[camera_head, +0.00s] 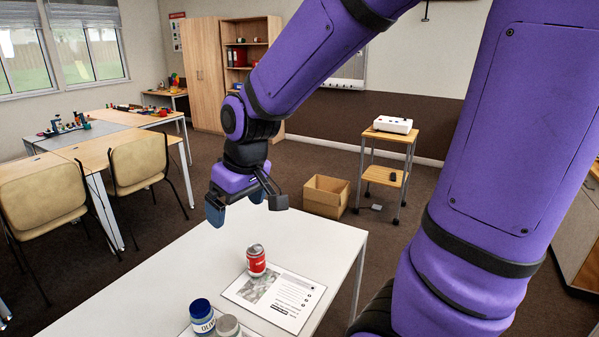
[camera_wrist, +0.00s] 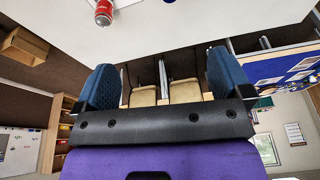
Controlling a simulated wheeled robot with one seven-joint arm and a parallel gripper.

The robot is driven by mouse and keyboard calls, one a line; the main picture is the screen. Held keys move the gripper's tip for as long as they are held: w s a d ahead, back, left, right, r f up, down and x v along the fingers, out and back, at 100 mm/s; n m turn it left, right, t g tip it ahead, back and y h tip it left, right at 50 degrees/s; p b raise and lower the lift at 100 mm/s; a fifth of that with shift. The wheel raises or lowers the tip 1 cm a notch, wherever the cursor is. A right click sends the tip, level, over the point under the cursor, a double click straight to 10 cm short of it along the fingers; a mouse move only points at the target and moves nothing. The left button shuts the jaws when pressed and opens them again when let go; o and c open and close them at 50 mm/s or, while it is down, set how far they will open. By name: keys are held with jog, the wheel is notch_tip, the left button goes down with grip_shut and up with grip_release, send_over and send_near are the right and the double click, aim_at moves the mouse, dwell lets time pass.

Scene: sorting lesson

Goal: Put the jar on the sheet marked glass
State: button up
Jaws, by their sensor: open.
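A jar (camera_head: 202,318) with a blue lid and a label starting "OLIV" stands upright at the near edge of the head view, cut off below. A grey-topped container (camera_head: 228,327) stands beside it. A sheet (camera_head: 295,303) with a grey picture and text lies to their right; its heading is too small to read. Part of a second sheet (camera_head: 256,331) shows by the containers. My gripper (camera_head: 244,205) is open and empty above the far part of the white table, away from the jar. Its blue-padded fingers also show in the wrist view (camera_wrist: 157,76).
A red can (camera_head: 256,261) stands at the upper edge of the picture sheet; it also shows in the wrist view (camera_wrist: 104,12). The white table (camera_head: 150,290) is bare at left. A cardboard box (camera_head: 326,196) and a small trolley (camera_head: 388,137) stand beyond.

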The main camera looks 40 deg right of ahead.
jog(key=s+d+r+m+t+h, duration=0.1)
jog(key=s+d+r+m+t, duration=0.1)
jog(key=s+r, duration=0.8)
jog(key=s+d, duration=0.1)
jog(key=s, duration=0.3)
